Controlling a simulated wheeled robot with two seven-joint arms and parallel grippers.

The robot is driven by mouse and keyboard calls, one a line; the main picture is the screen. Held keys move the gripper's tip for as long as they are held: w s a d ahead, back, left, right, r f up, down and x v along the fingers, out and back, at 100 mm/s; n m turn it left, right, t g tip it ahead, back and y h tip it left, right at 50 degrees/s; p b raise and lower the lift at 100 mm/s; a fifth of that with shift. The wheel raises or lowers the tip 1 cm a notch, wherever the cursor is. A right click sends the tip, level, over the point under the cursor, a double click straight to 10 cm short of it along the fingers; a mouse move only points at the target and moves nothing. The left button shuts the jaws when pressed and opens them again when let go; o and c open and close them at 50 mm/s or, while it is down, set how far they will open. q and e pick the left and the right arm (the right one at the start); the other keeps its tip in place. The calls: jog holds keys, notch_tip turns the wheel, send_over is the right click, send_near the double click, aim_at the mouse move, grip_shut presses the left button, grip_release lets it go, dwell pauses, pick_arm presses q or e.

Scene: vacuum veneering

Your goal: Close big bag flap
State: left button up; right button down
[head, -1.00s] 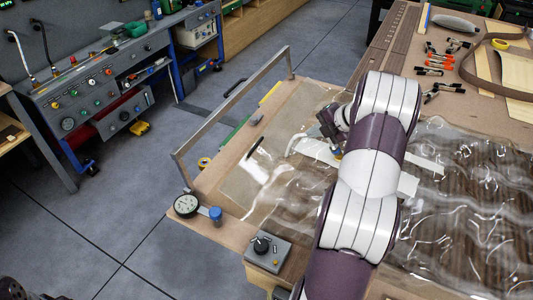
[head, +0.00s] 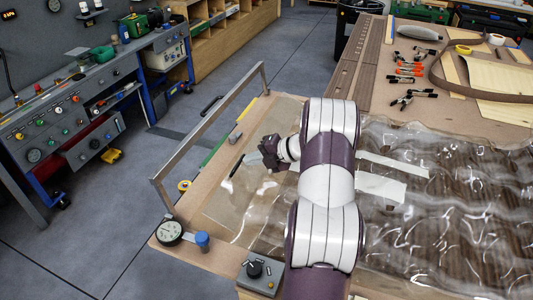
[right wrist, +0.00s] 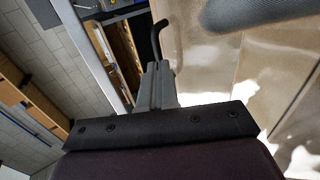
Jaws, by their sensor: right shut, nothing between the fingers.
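The big clear plastic bag (head: 460,215) lies on the bench over a dark wood-grained panel. Its clear flap end (head: 228,205) spreads left over the light board, wrinkled and glossy. My right gripper (head: 258,159) is over this left end, with its fingers pointing left. In the right wrist view its fingers (right wrist: 158,82) are together with nothing between them. A thin black bar (head: 237,165) shows just left of the fingertips; I cannot tell whether they touch. My right arm hides the middle of the bag. My left gripper is not in view.
A metal frame (head: 212,130) stands along the board's left edge. A dial gauge (head: 169,232), a blue-capped part (head: 202,240) and a grey knob box (head: 260,273) are at the near corner. White strips (head: 380,188) lie on the bag. Clamps (head: 408,72) lie at the back.

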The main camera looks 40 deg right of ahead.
jog(key=shift+w+a+f, duration=0.15)
jog(key=shift+w+f, duration=0.05)
jog(key=shift+w, duration=0.1)
jog(key=shift+w+a+f, duration=0.15)
jog(key=shift+w+a, duration=0.05)
jog(key=shift+w, duration=0.1)
jog(key=g+p, duration=0.1)
jog(key=p, duration=0.2)
jog(key=w+g+h+p, duration=0.1)
jog(key=p, duration=0.2)
jog(key=shift+w+a+r, duration=0.2)
jog(key=shift+a+r, duration=0.1)
jog(key=shift+a, duration=0.1)
jog(key=p, duration=0.1)
jog(key=f+g+p, duration=0.1)
jog(key=p, duration=0.1)
jog(key=shift+w+a+f+h, duration=0.1)
jog(key=shift+w+a+h, duration=0.1)
jog(key=shift+w+h, duration=0.15)
jog(key=shift+w+a+f+g, duration=0.1)
jog(key=shift+w+f+g, duration=0.05)
jog(key=shift+f, duration=0.35)
jog(key=shift+w+f+g, duration=0.1)
jog(key=shift+f+g, duration=0.05)
jog(key=shift+f, duration=0.3)
